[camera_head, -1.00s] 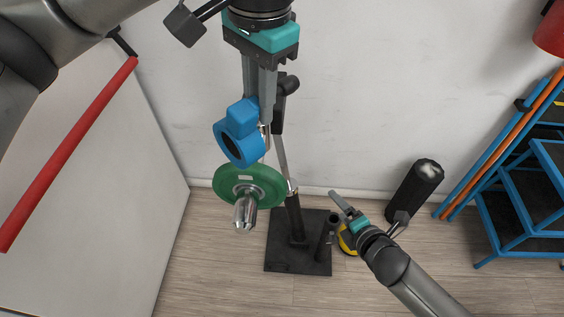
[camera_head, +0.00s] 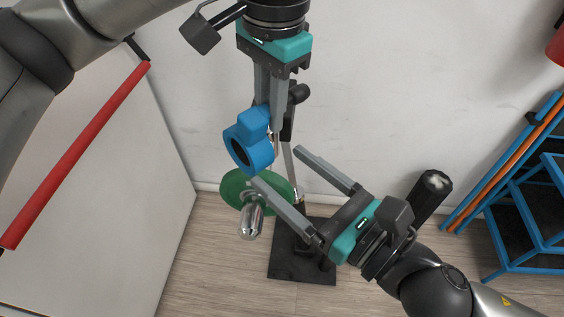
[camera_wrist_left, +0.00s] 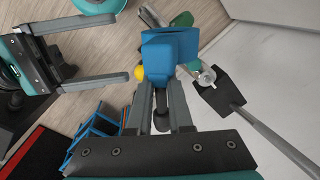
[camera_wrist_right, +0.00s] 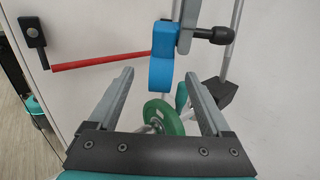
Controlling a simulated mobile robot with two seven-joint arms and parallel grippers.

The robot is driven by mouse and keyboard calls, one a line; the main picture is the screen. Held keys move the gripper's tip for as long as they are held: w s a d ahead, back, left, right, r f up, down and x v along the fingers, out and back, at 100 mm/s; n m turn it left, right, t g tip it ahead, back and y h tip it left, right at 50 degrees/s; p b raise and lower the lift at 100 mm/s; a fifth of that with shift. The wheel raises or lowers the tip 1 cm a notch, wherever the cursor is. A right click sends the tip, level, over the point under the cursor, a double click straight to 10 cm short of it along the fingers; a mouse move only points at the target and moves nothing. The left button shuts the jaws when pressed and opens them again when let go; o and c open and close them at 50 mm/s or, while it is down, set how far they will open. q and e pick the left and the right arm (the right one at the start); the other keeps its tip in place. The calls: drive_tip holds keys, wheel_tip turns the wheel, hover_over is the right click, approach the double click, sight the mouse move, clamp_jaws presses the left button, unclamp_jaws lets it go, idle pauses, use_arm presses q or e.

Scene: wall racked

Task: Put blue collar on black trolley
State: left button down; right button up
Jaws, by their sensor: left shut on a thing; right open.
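The blue collar (camera_head: 249,150) is a ring with a block-like clamp on top. My left gripper (camera_head: 268,112) is shut on that block and holds the collar in the air, its ring hanging below the fingers. The collar also shows in the left wrist view (camera_wrist_left: 166,52) and in the right wrist view (camera_wrist_right: 160,72). My right gripper (camera_head: 280,172) is open and empty, just right of and below the collar, its fingers pointing toward it; the right wrist view (camera_wrist_right: 160,95) shows the collar ahead between its fingers. I cannot make out a black trolley for certain.
A green weight plate (camera_head: 233,188) sits on a shiny bar end (camera_head: 251,222) below the collar. A black stand base (camera_head: 300,265) is on the floor. A blue rack (camera_head: 520,220) stands at right. A red bar (camera_head: 80,150) runs along the white panel at left.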

sight(235, 130)
drive_tip(key=x, duration=1.2)
drive_tip(key=shift+r, duration=0.1)
drive_tip(key=shift+s, duration=0.1)
clamp_jaws()
idle(0.4)
use_arm(q)
drive_tip(key=c, duration=0.8)
unclamp_jaws()
drive_tip(key=shift+o, duration=0.2)
